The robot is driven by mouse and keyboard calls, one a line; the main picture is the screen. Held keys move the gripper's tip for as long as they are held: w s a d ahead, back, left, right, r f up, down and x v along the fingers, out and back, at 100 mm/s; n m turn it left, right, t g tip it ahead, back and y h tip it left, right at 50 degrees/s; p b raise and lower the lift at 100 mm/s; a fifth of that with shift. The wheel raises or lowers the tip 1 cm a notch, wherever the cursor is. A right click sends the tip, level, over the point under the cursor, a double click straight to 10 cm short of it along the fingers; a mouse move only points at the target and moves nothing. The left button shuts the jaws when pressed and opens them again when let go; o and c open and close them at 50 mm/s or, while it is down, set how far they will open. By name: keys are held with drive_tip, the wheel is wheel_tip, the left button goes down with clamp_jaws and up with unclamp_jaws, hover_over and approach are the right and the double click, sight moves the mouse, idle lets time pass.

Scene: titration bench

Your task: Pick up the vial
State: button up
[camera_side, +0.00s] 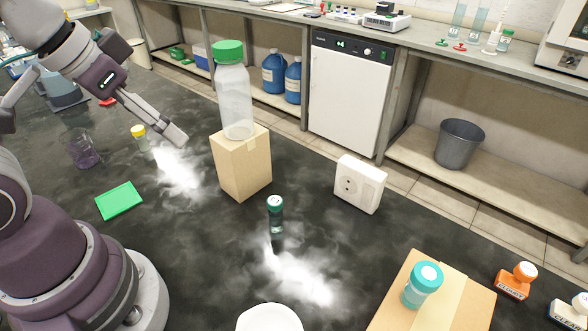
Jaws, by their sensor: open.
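A small clear container with a yellow cap (140,138) stands farther back on the left, close to my gripper. My gripper (174,134) is at the upper left, open and empty, pointing down and to the right. It is apart from the teal vial, above and to the left of it. The finger gap is hard to see from this side.
A cardboard box (241,172) carries a tall clear bottle with a green cap (233,100). A white socket box (359,184) is at right. A teal-capped jar (422,286) stands on another box (462,307). A green tray (119,201), glass beaker (80,149) and white dish (269,318) also stand here.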

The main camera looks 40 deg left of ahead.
drive_tip(key=shift+o, duration=0.2)
idle(0.5)
wheel_tip(320, 180, up, 5)
drive_tip(key=m+g, duration=0.6)
drive_tip(key=m, duration=1.6)
hover_over(276, 219)
drive_tip(key=w, duration=0.2)
drive_tip(key=shift+n, duration=0.3)
drive_tip(key=f, duration=1.7)
drive_tip(key=s+a+f, duration=0.1)
drive_tip(key=f, duration=0.7)
drive_tip(key=shift+f, duration=0.4)
clamp_jaws()
